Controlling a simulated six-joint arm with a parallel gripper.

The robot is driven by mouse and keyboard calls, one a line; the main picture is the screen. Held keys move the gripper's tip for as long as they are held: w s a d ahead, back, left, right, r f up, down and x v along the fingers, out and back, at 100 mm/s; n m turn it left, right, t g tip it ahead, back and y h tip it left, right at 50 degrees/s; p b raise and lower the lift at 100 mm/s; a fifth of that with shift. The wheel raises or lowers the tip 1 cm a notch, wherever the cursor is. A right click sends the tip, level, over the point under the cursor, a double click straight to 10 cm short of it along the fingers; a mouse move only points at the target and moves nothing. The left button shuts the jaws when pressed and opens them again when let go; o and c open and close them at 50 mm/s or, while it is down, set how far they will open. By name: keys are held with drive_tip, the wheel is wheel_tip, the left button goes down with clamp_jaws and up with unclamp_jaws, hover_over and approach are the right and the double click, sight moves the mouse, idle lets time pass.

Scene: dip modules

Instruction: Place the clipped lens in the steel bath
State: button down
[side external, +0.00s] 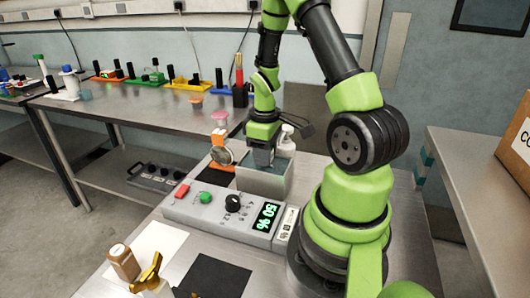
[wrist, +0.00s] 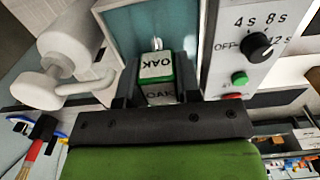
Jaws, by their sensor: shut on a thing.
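My gripper (wrist: 157,95) is shut on a clip block (wrist: 157,68) with a green band and white faces marked OAK. A small bright metallic piece shows just beyond the block; I cannot make out the lens itself. The steel bath (side external: 262,184) is an open grey box with a blue-green inside, and its wall also shows in the wrist view (wrist: 205,40). In the side view, my gripper (side external: 263,158) points down at the bath's opening. How far the clip is inside, and whether it touches the bath, I cannot tell.
A white pump bottle (side external: 287,138) stands close by the bath. An orange stand with a round disc (side external: 222,155) is on its left. A control box (side external: 222,213) with dial, buttons and a "50 %" display lies in front. A black mat (side external: 213,277) and gold clip (side external: 150,274) lie nearer.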

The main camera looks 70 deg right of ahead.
drive_tip(key=shift+f, duration=0.1)
drive_tip(key=c, duration=0.8)
unclamp_jaws()
wheel_tip(320, 180, up, 12)
drive_tip(key=s+a+r+m+t, duration=0.1)
drive_tip(key=a+r+t, duration=0.1)
drive_tip(key=a, duration=0.4)
drive_tip(key=s+a+r+m+t+y, duration=0.1)
drive_tip(key=s+a+r+t, duration=0.1)
drive_tip(key=a+r, duration=0.3)
drive_tip(key=s+a+r+m+t+y, duration=0.1)
drive_tip(key=s+a+r+m+t, duration=0.1)
drive_tip(key=a, duration=0.6)
drive_tip(key=shift+a+r+t, duration=0.4)
drive_tip(key=shift+r+t, duration=0.2)
drive_tip(key=shift+r, duration=0.35)
drive_tip(key=shift+s, duration=0.1)
